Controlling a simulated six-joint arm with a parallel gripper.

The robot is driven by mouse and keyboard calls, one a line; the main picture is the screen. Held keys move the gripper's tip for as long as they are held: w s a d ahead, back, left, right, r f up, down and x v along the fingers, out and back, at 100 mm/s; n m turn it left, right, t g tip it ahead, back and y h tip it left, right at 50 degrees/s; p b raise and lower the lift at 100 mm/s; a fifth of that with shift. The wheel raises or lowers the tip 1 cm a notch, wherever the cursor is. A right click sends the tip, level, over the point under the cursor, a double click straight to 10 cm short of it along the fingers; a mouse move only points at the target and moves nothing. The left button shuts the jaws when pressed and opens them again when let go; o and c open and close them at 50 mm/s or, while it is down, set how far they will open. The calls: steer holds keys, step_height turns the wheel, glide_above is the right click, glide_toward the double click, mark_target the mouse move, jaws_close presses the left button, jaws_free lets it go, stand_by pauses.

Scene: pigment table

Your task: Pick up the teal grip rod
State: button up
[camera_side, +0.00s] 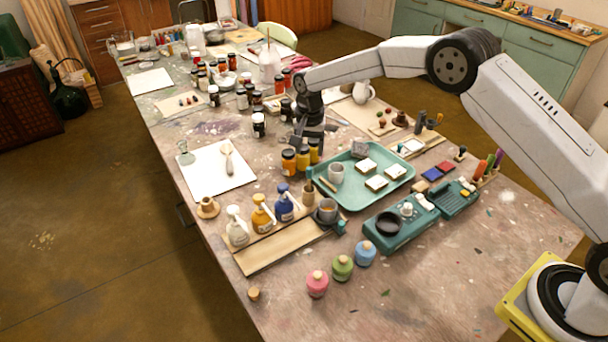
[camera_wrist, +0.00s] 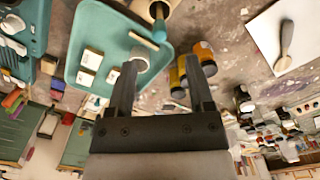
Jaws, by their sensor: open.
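Pump bottles (camera_side: 262,215) stand on a wooden board left of the cup. Pink, green and blue pots (camera_side: 342,267) stand in front.

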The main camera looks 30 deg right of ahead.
mark_target(309, 168)
steer(key=shift+f, duration=1.25)
steer(key=shift+f, duration=0.15)
steer(key=shift+f, duration=2.45)
jaws_close()
